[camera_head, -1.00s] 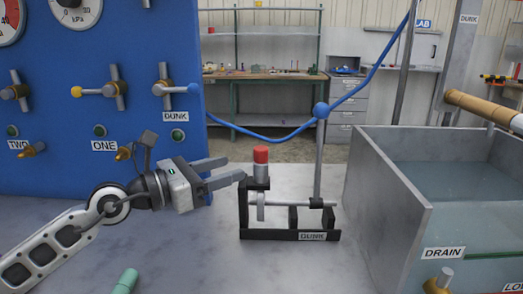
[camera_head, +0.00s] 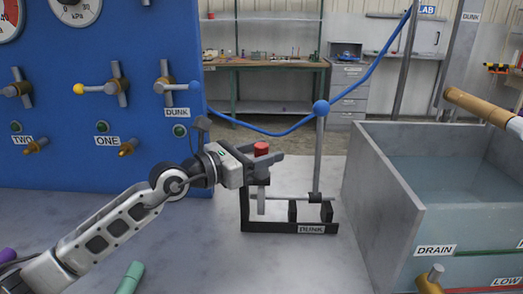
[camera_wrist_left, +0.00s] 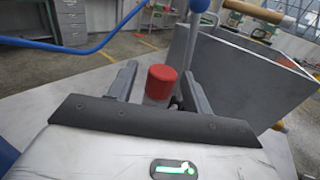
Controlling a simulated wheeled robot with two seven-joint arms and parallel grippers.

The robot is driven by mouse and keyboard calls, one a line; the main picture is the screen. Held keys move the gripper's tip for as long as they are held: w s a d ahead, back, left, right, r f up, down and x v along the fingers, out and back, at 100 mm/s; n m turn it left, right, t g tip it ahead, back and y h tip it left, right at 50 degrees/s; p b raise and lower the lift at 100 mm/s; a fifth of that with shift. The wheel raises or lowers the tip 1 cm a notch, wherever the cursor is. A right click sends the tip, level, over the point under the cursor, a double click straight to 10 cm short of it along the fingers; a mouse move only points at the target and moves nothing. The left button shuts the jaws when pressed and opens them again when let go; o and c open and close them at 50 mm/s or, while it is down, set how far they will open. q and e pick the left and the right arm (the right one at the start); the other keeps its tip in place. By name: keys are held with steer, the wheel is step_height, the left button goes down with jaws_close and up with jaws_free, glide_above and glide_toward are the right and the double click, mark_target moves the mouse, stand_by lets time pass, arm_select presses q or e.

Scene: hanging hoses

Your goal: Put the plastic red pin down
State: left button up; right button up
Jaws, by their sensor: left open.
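The red pin (camera_head: 261,149) stands upright at the left end of the black stand labelled DUNK (camera_head: 262,228). Its red cap also shows in the left wrist view (camera_wrist_left: 161,80), with a grey part below it. My left gripper (camera_head: 270,157) is open, its fingers on either side of the pin at about the height of the red cap. In the left wrist view the cap lies between the two fingers (camera_wrist_left: 160,85), with gaps visible at both sides. A horizontal grey rod (camera_head: 311,199) lies along the stand. The right gripper is not in view.
A blue panel (camera_head: 100,165) with valves and gauges stands at the left. A grey water tank (camera_head: 385,200) stands at the right. A blue hose (camera_head: 270,134) hangs behind the stand by a post with a blue ball (camera_head: 321,107). A green cylinder (camera_head: 131,277) lies in front.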

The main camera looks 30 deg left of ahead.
arm_select(q)
steer(key=c, duration=1)
jaws_close()
steer(key=shift+r, duration=0.15)
